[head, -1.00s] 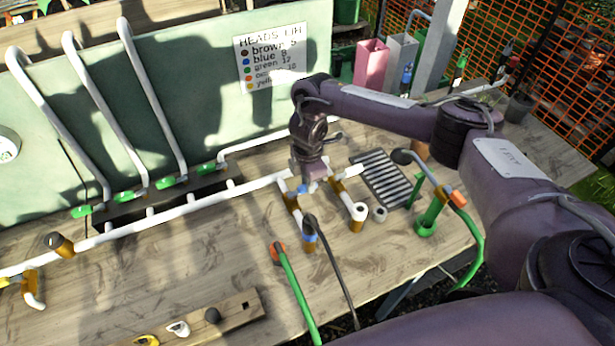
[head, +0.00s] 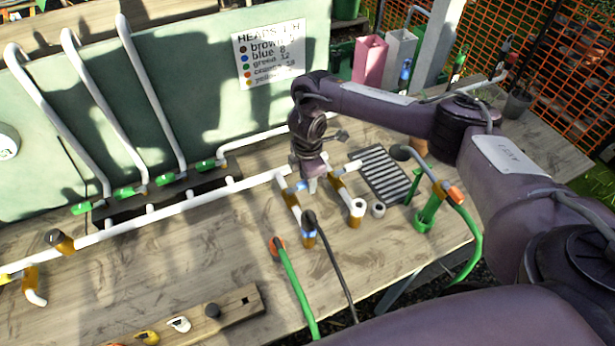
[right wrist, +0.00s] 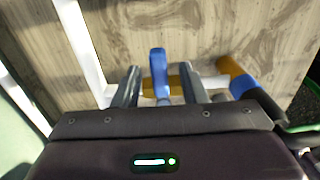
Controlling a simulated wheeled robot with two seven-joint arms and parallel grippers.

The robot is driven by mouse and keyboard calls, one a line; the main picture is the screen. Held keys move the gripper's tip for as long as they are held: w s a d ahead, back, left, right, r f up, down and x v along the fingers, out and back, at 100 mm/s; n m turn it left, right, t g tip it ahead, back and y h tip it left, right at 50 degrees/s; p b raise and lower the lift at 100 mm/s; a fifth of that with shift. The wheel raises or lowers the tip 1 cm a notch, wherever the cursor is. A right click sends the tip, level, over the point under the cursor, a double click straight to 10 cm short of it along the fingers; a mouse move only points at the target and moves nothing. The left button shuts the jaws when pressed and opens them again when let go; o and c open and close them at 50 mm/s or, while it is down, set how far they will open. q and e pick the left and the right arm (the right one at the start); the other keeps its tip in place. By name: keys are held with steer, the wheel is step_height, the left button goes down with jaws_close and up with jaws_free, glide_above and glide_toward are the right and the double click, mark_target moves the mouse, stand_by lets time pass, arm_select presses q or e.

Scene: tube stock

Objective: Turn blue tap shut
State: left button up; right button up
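The blue tap's handle (head: 302,187) sits on the short branch pipe with brass-coloured fittings, off the long white pipe. My right gripper (head: 310,183) is over it, pointing down. In the right wrist view the upright blue handle (right wrist: 158,66) stands between the two fingers of the right gripper (right wrist: 161,87). The fingers are open, with a gap on each side of the handle. Part of the tap is hidden behind the gripper body. My left gripper is not in view.
A blue fitting (head: 309,235) holds a black hose (head: 334,270) close by. A green hose (head: 294,290) with an orange end lies beside it. A grey slatted grate (head: 383,175) and a green holder (head: 428,215) are to the right. White pipes with green taps (head: 166,179) stand left.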

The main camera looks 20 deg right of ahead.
step_height(320, 180, up, 8)
steer(key=shift+f+p, duration=0.1)
steer(key=shift+p, duration=0.25)
steer(key=shift+s, duration=0.1)
stand_by(0.5)
